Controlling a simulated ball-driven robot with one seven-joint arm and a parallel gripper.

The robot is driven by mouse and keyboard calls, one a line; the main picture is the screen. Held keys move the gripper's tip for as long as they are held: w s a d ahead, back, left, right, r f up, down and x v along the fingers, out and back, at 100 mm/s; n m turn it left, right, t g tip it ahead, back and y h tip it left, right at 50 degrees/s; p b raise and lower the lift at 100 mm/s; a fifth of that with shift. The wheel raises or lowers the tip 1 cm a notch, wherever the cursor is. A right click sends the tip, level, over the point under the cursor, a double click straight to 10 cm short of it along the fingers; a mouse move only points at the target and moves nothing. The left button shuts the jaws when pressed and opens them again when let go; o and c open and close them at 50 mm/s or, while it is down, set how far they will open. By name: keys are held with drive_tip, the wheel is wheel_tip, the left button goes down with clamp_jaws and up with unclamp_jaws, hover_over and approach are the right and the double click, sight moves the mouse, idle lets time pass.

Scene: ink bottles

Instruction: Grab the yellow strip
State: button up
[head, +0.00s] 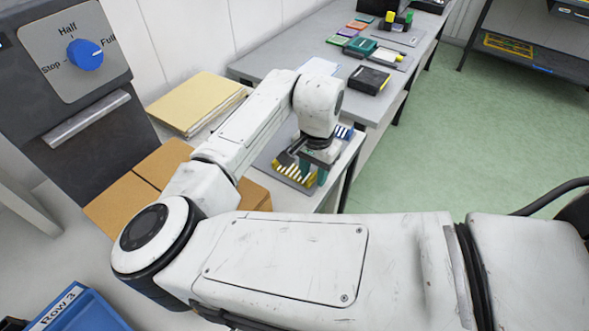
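Several small yellow pieces with pale ends (290,172) lie close together on a grey mat or tray (268,158) on the small table in the middle of the head view. I cannot tell which of them is a separate yellow strip. My gripper (313,173) points down over the right part of this yellow group. Its two green fingers look apart, with yellow showing between and beside them. Whether they touch a strip is too small to tell. My wrist hides part of the tray behind the gripper.
Blue-and-white pieces (344,131) lie right of my wrist. A stack of yellow folders (197,102) and brown boxes (140,192) stand to the left. A long grey table (290,62) with coloured boxes runs behind.

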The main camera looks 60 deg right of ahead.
clamp_jaws()
idle(0.3)
drive_tip(key=shift+r, duration=0.1)
